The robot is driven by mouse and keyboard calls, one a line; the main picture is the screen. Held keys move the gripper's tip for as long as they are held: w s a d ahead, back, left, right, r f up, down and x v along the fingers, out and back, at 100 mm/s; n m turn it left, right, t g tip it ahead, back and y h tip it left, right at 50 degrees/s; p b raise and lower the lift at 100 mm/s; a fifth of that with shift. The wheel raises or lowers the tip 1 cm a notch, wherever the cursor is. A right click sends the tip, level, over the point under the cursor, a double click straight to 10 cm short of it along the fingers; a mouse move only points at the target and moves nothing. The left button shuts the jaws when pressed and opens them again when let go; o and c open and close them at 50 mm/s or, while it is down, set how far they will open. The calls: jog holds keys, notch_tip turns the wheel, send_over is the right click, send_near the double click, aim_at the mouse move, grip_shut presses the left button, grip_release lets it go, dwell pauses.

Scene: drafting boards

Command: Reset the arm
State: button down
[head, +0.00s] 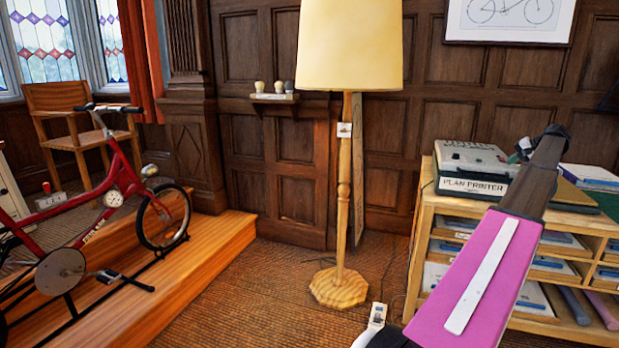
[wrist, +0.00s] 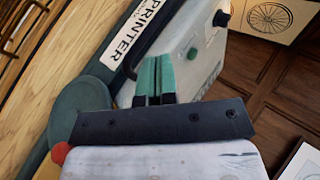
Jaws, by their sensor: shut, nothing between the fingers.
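My arm (head: 485,262) reaches up from the bottom right in the head view, with a pink link and a dark link beyond it. My gripper (wrist: 154,78) shows in the wrist view with its two green fingers together and nothing between them. In the head view the gripper is mostly hidden behind the dark link, beside the plan printer (head: 473,163). In the wrist view the fingers are in front of the printer's pale casing (wrist: 210,60), near a round green button (wrist: 192,54). I cannot tell whether they touch it.
The printer stands on a wooden shelf unit (head: 424,232) holding papers and rolls. A floor lamp (head: 343,200) stands left of it. A red exercise bike (head: 95,210) is on a wooden platform at the left. The carpet (head: 275,290) between is clear.

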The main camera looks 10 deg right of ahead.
jog(key=w+a+f+n+g, duration=0.1)
jog(key=w+a+f+g, duration=0.15)
jog(key=a+f, duration=0.95)
jog(key=w+a+f+n+g+h, duration=0.1)
jog(key=w+a+f, duration=0.35)
jog(key=a, duration=1.35)
jog(key=w+a+f+n+g, duration=0.1)
jog(key=a+f+n+g, duration=0.1)
jog(key=a+f, duration=1.05)
jog(key=s+a+f+n+h, duration=0.1)
jog(key=s+a+f, duration=0.15)
jog(key=a, duration=0.55)
jog(key=s+a+f+n+g, duration=0.1)
jog(key=s+a+f, duration=0.15)
jog(key=a, duration=0.55)
jog(key=s+a+f+n+h, duration=0.1)
jog(key=s+a+f, duration=0.15)
jog(key=a, duration=0.55)
jog(key=s+a+f+n+g+h, duration=0.1)
jog(key=s+a+f+n+h, duration=0.1)
jog(key=s+a, duration=1.1)
notch_tip(320, 180, down, 2)
jog(key=shift+s+a+f+n, duration=0.15)
jog(key=shift+s+a+n, duration=0.2)
jog(key=shift+a+n, duration=0.35)
